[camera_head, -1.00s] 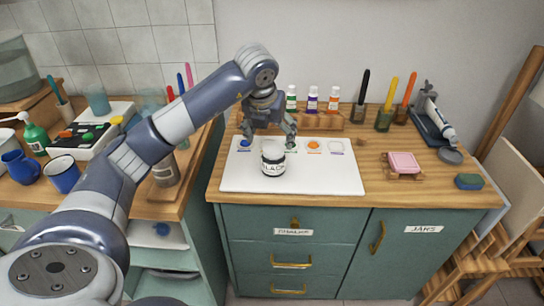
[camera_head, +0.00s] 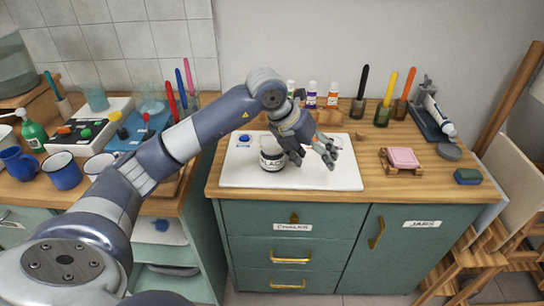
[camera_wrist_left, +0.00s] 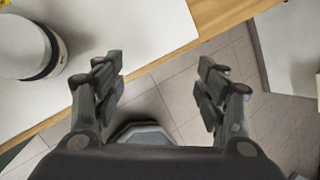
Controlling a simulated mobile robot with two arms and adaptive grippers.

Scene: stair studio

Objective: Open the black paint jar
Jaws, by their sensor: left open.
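My left gripper (camera_head: 312,155) is open and empty, just right of the jar, fingers pointing down and toward the front. In the wrist view, its spread fingers (camera_wrist_left: 160,78) have nothing between them, and the jar lies outside them. Whether a finger touches the jar, I cannot tell. My right gripper is not in view.
The white board (camera_head: 240,178) has a blue paint spot at its left. Paint bottles (camera_head: 311,95) and brush cups (camera_head: 383,113) stand behind. A pink sponge (camera_head: 403,157) lies on a small rack to the right.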

